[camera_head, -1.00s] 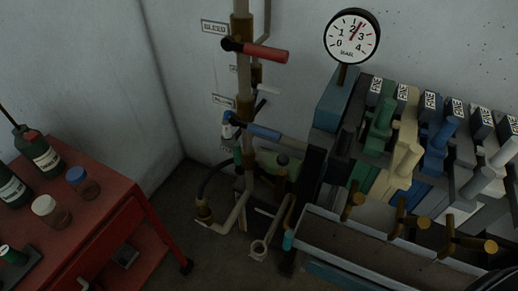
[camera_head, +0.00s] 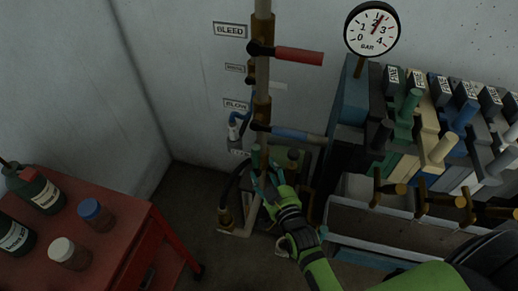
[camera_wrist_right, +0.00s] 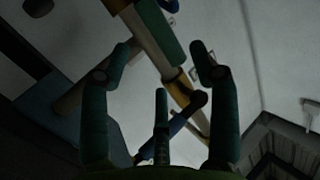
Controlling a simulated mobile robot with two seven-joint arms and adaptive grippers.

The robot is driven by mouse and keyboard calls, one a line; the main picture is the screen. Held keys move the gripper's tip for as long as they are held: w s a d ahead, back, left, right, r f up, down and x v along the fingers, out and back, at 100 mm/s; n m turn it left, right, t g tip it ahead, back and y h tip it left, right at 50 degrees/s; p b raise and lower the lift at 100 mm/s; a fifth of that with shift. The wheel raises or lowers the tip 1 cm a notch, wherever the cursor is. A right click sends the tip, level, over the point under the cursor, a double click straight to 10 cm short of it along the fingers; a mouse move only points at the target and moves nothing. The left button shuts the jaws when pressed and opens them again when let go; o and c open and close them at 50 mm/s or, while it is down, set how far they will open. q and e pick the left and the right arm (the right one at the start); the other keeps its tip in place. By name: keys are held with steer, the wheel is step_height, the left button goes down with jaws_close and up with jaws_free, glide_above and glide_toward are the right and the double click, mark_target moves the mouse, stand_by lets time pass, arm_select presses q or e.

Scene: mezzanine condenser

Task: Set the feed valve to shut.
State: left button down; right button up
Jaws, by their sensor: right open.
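An upright pipe (camera_head: 262,85) on the wall carries several valves. A red lever (camera_head: 298,56) points right beside the BLEED label (camera_head: 230,29). Lower, a blue lever (camera_head: 296,134) also points right. A green piece (camera_head: 255,156) lies along the pipe below it. I cannot read which label is the feed valve's. My right gripper (camera_head: 266,182) is open and empty, low beside the pipe, just below the green piece. In the right wrist view the open fingers (camera_wrist_right: 160,58) face the pipe, with the green piece (camera_wrist_right: 162,30), a brass fitting (camera_wrist_right: 178,85) and the blue lever (camera_wrist_right: 160,138). My left gripper is not in view.
A pressure gauge (camera_head: 372,29) stands above a rack of coloured levers (camera_head: 437,146) at right. Brass taps (camera_head: 419,197) sit over a trough (camera_head: 385,225) in front. A red cart (camera_head: 123,223) with bottles and jars stands at left. Floor between is clear.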

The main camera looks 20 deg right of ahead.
mark_target(259, 153)
steer(key=shift+w+a+r+t+h, duration=0.15)
steer(key=shift+w+r+t+h, duration=0.15)
steer(key=shift+w+r+t, duration=0.45)
steer(key=shift+w+r, duration=0.1)
steer(key=shift+w, duration=0.15)
steer(key=w+p, duration=0.1)
steer(key=w, duration=0.5)
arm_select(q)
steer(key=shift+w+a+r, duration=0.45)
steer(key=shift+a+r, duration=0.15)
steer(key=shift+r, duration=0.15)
arm_select(e)
jaws_close()
